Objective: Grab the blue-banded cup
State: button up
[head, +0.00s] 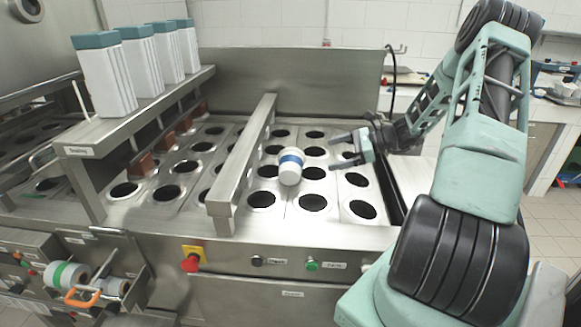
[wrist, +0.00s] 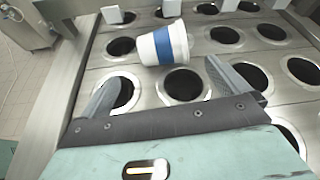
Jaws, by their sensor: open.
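The blue-banded cup (head: 290,166) is white with a blue band. In the head view it sits tilted among the round holes of the steel filler top, just right of a raised steel bar. In the wrist view the cup (wrist: 164,44) leans on its side beyond the fingertips, its wide end to the right. My gripper (head: 350,148) is to the right of the cup in the head view, apart from it. Its two fingers are spread and empty; in the wrist view the gripper (wrist: 172,82) has the cup ahead, roughly between its fingers.
The raised steel bar (head: 243,155) runs close to the cup's left. A shelf (head: 140,125) with several white teal-topped boxes stands at the left. A red emergency button (head: 190,263) and a green button (head: 312,265) are on the front panel. The holed top (head: 335,225) around the cup is otherwise clear.

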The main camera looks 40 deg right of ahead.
aim_at(299, 162)
jog(key=p+x, duration=0.3)
jog(key=x, duration=0.7)
jog(key=shift+w+a+f, duration=0.1)
jog(key=shift+w+a, duration=0.1)
jog(key=shift+d+f+p+x, duration=0.15)
jog(key=shift+p+x, duration=0.5)
jog(key=shift+x, duration=0.6)
jog(key=shift+d+f+p+x, duration=0.1)
jog(key=shift+p+x, duration=0.55)
jog(key=shift+x, duration=0.65)
jog(key=c, duration=0.7)
